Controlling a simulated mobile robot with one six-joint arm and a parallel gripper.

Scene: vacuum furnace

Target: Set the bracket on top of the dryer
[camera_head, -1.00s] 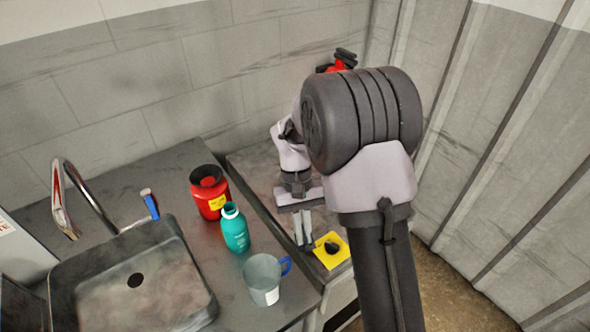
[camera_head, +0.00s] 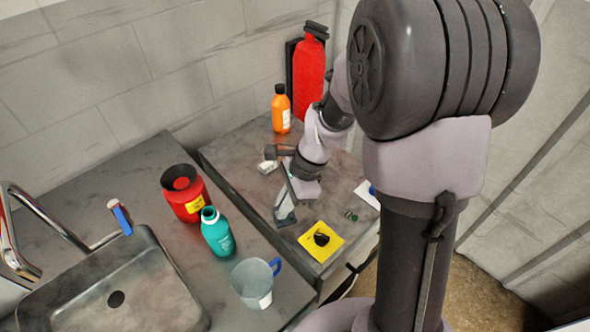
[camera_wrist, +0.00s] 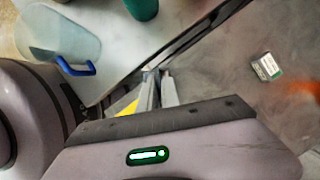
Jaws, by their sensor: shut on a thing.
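My gripper (camera_head: 284,210) points down over the grey-topped unit (camera_head: 237,148), near its left edge. It also shows in the wrist view (camera_wrist: 159,88), with its two fingers close together. It is shut on a small greyish piece at the fingertips, apparently the bracket. The fingers hide most of this piece, so its shape is unclear. I cannot tell whether it touches the surface below. No thing is clearly recognisable as the dryer.
A yellow plate with a black knob (camera_head: 321,239), a small white-labelled block (camera_head: 268,166), an orange bottle (camera_head: 281,110) and a red extinguisher (camera_head: 308,72) are around my gripper. A red can (camera_head: 186,195), teal bottle (camera_head: 217,232) and clear mug (camera_head: 252,282) stand left, beside the sink (camera_head: 110,285).

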